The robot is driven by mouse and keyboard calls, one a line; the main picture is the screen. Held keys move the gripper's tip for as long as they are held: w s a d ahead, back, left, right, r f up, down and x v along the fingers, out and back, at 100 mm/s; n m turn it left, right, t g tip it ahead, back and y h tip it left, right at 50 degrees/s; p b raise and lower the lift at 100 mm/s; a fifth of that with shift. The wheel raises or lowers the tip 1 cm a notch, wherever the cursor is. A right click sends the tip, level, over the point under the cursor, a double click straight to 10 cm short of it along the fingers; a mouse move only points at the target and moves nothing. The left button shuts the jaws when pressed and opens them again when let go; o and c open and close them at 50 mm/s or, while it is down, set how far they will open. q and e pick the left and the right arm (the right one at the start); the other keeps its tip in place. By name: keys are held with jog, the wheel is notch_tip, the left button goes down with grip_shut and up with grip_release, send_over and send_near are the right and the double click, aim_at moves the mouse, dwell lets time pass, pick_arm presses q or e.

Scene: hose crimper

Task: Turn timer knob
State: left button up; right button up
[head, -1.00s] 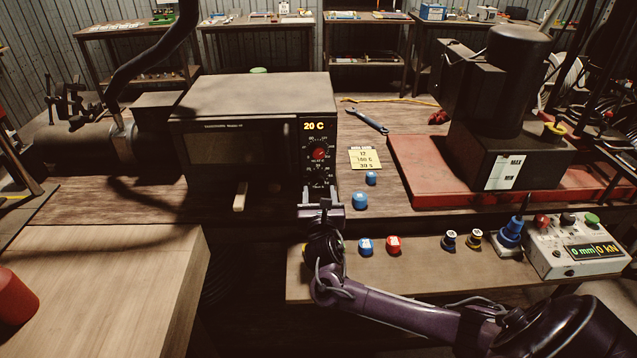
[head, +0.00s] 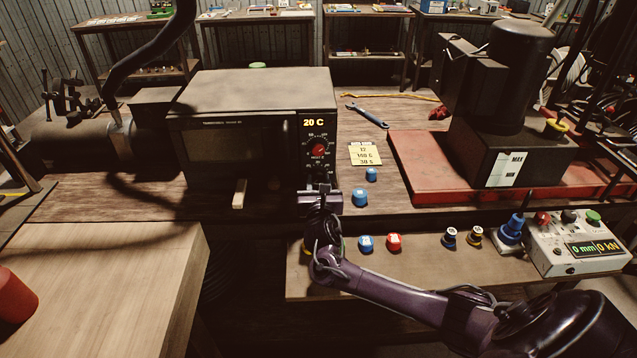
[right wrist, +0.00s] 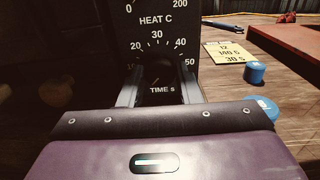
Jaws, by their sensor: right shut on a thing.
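The oven (head: 250,97) stands on the bench with a control panel on its right side. Its display (head: 313,123) reads 20 C. The black timer knob (right wrist: 156,77) sits low on the panel inside a TIME s dial; the 30, 40 and 50 marks show in the right wrist view. My right gripper (head: 319,184) is at the lower panel, its two fingers (right wrist: 158,88) on either side of the timer knob and shut on it. In the head view the gripper mostly hides this knob. The red heat knob (head: 319,150) is just above. My left gripper is not in view.
A yellow note (head: 364,154) reading 12, 140 C, 30 s lies right of the oven. Blue caps (head: 360,198) and a red cap (head: 394,242) stand near my right arm. A wrench (head: 367,115) and a red-based press (head: 415,175) are farther right.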

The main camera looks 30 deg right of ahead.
jog(key=shift+m, duration=0.4)
jog(key=shift+r+m+p, duration=0.1)
jog(key=shift+m+p, duration=0.25)
jog(key=shift+m, duration=0.55)
jog(key=m, duration=0.3)
jog(key=shift+m+p, duration=0.3)
jog(key=m, duration=0.6)
jog(key=shift+d, duration=0.15)
jog(key=m, duration=0.4)
jog(key=shift+s+f, duration=0.1)
jog(key=shift+f, duration=0.15)
jog(key=m+b, duration=0.1)
jog(key=m, duration=0.2)
jog(key=shift+f+m, duration=0.1)
jog(key=shift+m, duration=0.2)
jog(key=m, duration=0.3)
jog(key=shift+f+b, duration=0.1)
jog(key=shift+b, duration=0.25)
jog(key=shift+m+b, duration=0.4)
jog(key=shift+m, duration=1.5)
jog(key=shift+f+m, duration=0.1)
jog(key=shift+m, duration=0.2)
